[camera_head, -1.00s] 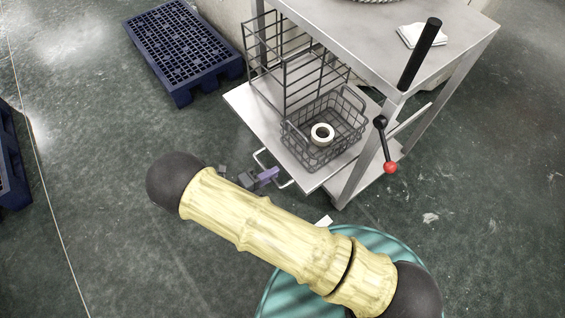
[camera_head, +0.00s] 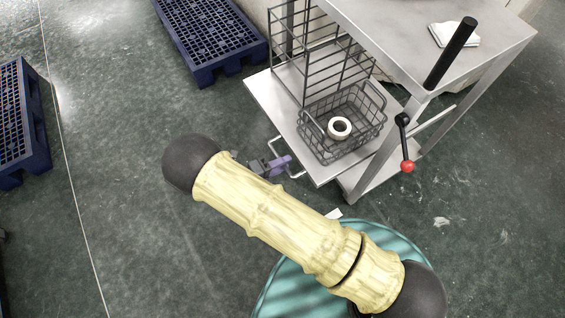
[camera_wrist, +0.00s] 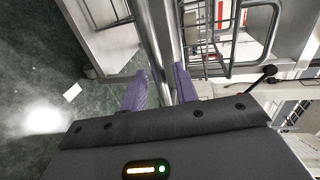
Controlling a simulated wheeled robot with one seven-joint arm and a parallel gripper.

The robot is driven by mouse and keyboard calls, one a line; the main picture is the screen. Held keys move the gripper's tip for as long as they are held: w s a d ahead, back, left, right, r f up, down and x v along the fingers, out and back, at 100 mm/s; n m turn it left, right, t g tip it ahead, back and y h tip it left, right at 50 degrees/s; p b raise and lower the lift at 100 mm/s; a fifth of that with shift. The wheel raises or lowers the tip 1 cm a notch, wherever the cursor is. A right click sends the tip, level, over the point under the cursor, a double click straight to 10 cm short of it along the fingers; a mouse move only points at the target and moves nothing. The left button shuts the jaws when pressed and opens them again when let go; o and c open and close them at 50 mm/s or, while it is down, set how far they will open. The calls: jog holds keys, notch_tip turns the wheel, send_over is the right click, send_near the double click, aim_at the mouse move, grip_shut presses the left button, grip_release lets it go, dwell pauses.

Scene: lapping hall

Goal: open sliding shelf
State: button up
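The sliding shelf (camera_head: 264,88) is a pale metal plate low on the metal cart, sticking out past the tabletop on its front side. A thin metal handle (camera_head: 297,175) loops out from its front edge. My gripper (camera_head: 280,164), with purple fingers, is at this handle. In the wrist view, the fingers (camera_wrist: 160,88) lie on both sides of a metal bar and look closed on it. Much of the gripper is hidden behind my pale arm in the head view.
On the shelf are a wire basket (camera_head: 366,137) holding a white ring (camera_head: 339,128) and a wire rack (camera_head: 300,45). A red-knobbed lever (camera_head: 406,165) hangs at the cart's side.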

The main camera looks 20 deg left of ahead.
jog(key=p+v, duration=0.2)
jog(key=v, duration=1.4)
jog(key=shift+s+a, duration=0.25)
